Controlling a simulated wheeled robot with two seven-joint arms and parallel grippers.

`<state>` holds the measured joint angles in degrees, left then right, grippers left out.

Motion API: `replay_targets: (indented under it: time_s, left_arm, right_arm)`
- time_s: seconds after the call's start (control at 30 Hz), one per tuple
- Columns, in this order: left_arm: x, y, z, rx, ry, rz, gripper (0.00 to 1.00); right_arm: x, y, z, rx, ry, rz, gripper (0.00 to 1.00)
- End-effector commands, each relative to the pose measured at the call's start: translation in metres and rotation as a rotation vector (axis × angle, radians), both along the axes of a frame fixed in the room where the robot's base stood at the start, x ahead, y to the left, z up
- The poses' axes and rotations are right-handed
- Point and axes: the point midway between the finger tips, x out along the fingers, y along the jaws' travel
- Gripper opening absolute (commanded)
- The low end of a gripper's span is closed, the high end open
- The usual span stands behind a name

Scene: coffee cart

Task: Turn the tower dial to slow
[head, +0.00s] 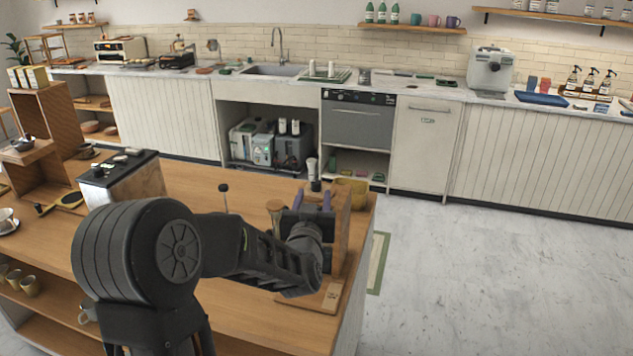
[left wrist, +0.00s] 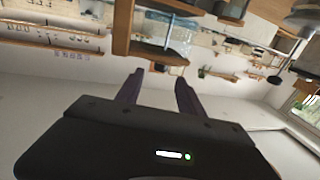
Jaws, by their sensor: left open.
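A wooden stand that looks like the tower (head: 341,215) rises at the right end of the wooden counter, on a flat wooden base (head: 327,297). My left gripper (head: 312,199) is in front of it in the head view, with its two purple fingers apart and nothing seen between them. The gripper and wrist hide part of the stand. In the left wrist view the fingers (left wrist: 157,88) are spread, and a wooden post (left wrist: 122,28) with dark and glassy parts is beyond them. I cannot make out the dial or its setting. My right gripper is not in view.
A black-topped machine (head: 120,180) stands on the wooden counter (head: 205,185) at the left. A thin upright rod with a dark knob (head: 224,188) is left of the gripper. The floor (head: 480,270) to the right is clear.

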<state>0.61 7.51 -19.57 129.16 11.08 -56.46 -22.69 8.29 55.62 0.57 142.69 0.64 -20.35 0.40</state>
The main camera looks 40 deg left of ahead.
Motion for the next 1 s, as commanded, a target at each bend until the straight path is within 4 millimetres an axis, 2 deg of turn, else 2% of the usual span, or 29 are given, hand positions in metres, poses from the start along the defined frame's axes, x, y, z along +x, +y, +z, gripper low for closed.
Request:
replay_targets:
  time_s: [0.5, 0.87, 1.0]
  left_arm:
    - [0.058, 0.035, 0.002, 0.001, 0.002, 0.002, 0.45]
    - [0.065, 0.039, 0.000, 0.000, 0.000, 0.001, 0.45]
    - [0.065, 0.038, 0.000, 0.000, 0.000, 0.000, 0.35]
  right_arm:
    - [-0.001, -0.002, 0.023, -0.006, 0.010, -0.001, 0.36]
    - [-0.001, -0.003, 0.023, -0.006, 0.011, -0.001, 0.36]
    - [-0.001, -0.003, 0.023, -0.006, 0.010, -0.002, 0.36]
